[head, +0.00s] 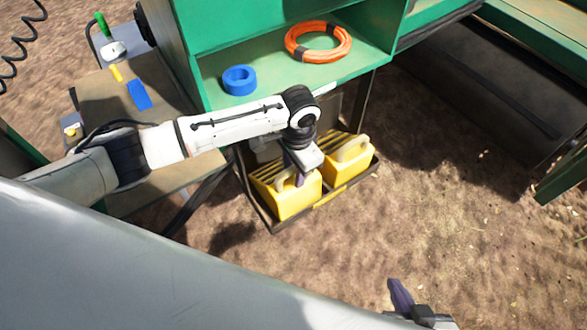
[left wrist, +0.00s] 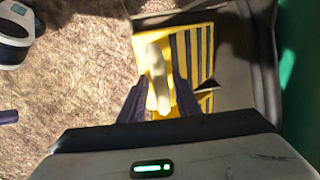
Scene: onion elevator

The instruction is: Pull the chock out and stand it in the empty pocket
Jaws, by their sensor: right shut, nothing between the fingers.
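Two yellow chocks with pale handles sit side by side in a dark low rack (head: 262,212) under the green shelf. They are the left chock (head: 298,203) and the right chock (head: 344,174). My left gripper (head: 291,180) is down over the left chock. In the left wrist view, the open fingers of my left gripper (left wrist: 160,96) stand on either side of a chock's pale handle (left wrist: 157,68), with small gaps showing. That chock's yellow body (left wrist: 142,56) has dark slots. My right gripper (head: 398,291) is low at the bottom edge, shut and empty. I cannot make out an empty pocket.
The green shelf above holds a blue tape roll (head: 239,80) and an orange cable coil (head: 318,42). A side bench (head: 100,97) stands left, with small tools on it. Bare ground (head: 440,200) lies open to the right of the rack.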

